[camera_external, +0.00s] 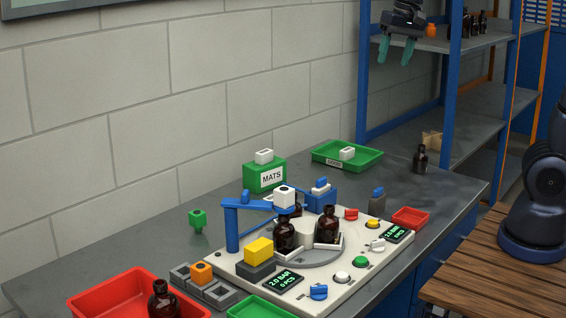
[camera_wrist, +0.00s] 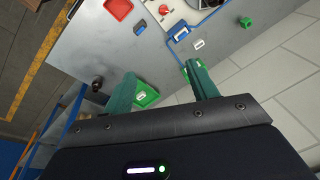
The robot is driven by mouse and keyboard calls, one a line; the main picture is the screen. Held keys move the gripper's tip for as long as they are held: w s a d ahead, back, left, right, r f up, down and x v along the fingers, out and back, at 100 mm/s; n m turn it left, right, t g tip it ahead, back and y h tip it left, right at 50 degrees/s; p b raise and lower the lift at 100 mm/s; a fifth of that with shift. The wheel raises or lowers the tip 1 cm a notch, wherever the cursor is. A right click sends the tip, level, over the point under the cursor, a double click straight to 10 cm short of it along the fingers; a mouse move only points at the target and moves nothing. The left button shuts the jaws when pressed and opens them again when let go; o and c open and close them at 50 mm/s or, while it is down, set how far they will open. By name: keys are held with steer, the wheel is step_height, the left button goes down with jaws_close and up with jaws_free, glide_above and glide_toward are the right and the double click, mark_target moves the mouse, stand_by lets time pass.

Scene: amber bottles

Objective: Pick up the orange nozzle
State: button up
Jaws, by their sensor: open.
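A small orange block-shaped piece (camera_external: 201,272), which looks like the orange nozzle, sits in a grey holder (camera_external: 218,294) at the front left of the bench. I cannot make it out in the wrist view. My gripper (camera_external: 396,54) hangs high at the back right, in front of the shelf rack, far from the orange piece. Its two green fingers are spread with nothing between them; they also show in the wrist view (camera_wrist: 162,72), pointing over the bench.
A white machine panel (camera_external: 340,296) with a blue arm (camera_external: 232,228) and brown bottles (camera_external: 327,226) stands right of the holder. A red bin (camera_external: 95,300) is at the front left. A green tray (camera_external: 372,163) and blue rack (camera_external: 454,70) are at the back.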

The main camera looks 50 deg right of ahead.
steer(key=w+a+f+m+g+h, duration=0.1)
steer(key=w+a+f+m, duration=0.35)
steer(key=w+a, duration=0.7)
steer(key=w+a+f+m+g+h, duration=0.1)
steer(key=w+a+f+m+g, duration=0.15)
steer(key=w+a+f, duration=0.85)
steer(key=m+t+h, duration=0.1)
steer(key=m+h, duration=0.2)
steer(key=m, duration=0.3)
glide_toward(199, 267)
steer(key=x, duration=1.1)
steer(key=shift+r, duration=0.1)
steer(key=c, duration=1.1)
